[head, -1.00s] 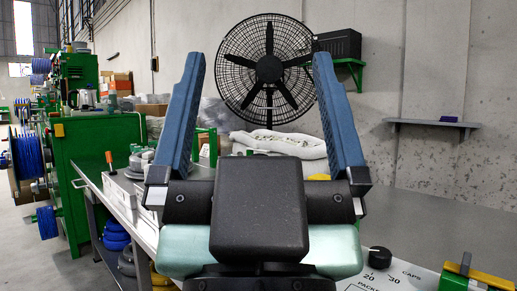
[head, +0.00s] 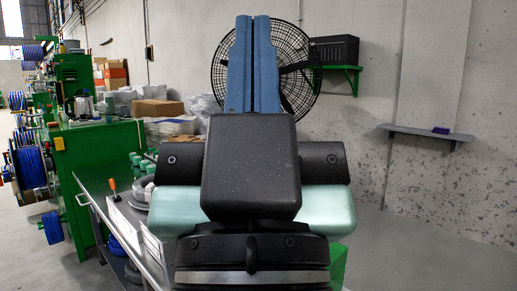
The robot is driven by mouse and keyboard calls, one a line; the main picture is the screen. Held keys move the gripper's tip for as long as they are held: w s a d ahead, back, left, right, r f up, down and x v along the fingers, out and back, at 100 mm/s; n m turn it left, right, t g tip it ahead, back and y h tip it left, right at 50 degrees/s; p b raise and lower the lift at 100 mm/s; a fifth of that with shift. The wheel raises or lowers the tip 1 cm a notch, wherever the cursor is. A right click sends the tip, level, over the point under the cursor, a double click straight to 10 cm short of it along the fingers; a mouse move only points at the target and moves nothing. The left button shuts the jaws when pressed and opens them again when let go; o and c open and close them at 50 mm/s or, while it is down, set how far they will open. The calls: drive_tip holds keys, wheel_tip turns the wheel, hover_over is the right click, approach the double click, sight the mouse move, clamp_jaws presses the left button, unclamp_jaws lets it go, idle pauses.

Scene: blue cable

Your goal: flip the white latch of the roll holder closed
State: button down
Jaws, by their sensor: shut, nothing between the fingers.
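My gripper (head: 252,20) fills the middle of the head view. Its two blue fingers point up and lie side by side, shut with nothing between them. My gripper's dark body hides most of the bench behind it. I cannot make out the roll holder or its white latch in this view.
A black fan (head: 300,75) stands behind my fingers. A wall shelf (head: 425,132) is at the right.

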wheel_tip(320, 180, up, 28)
drive_tip(key=p, duration=2.5)
drive_tip(key=shift+f, duration=0.15)
